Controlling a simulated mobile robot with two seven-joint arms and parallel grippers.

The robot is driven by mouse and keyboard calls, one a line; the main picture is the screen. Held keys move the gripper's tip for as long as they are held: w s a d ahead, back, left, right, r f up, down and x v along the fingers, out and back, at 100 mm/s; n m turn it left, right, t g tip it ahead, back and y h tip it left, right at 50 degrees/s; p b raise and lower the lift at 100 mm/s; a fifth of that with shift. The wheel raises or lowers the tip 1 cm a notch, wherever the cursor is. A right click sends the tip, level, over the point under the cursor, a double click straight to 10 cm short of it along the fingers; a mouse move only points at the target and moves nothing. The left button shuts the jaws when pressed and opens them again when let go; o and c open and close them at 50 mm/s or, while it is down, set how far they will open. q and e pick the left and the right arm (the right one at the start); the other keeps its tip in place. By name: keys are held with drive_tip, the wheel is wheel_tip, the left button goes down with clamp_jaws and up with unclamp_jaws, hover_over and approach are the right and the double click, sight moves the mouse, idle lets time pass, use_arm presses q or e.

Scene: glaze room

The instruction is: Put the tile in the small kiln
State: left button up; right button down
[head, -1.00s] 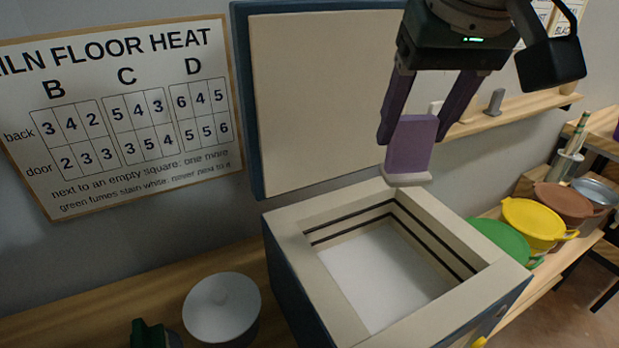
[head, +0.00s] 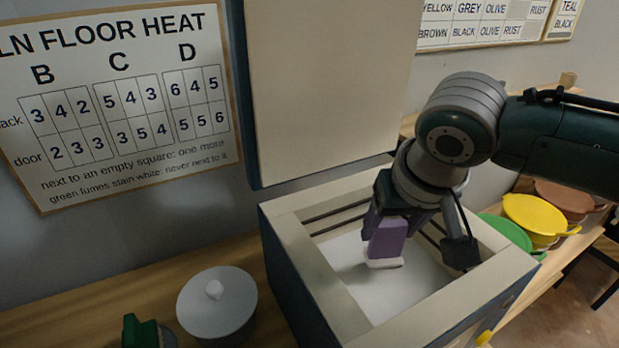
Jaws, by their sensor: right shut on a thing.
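The tile (head: 387,240) is a purple upright slab with a pale cream foot at its lower end. My right gripper (head: 388,226) is shut on it, with its fingers on either side of the slab. The small kiln (head: 318,269) is a blue box with a cream rim, open at the top, its lid (head: 318,90) raised behind it. The gripper holds the tile inside the kiln's opening, low over the white floor (head: 410,290). I cannot tell whether the foot touches the floor. My arm and gripper hide the kiln's back right inner corner. My left gripper is not in view.
A heat chart (head: 120,110) hangs on the wall at left. A grey lidded pot (head: 217,308) and a green object (head: 140,332) stand on the wooden bench left of the kiln. Green (head: 508,232), yellow (head: 540,215) and brown (head: 566,197) bowls stand at right.

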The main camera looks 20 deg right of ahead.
sight(389, 242)
drive_tip(key=shift+f, duration=1.6)
drive_tip(key=shift+f+b, duration=0.15)
drive_tip(key=shift+b, duration=0.15)
drive_tip(key=shift+c, duration=0.6)
unclamp_jaws()
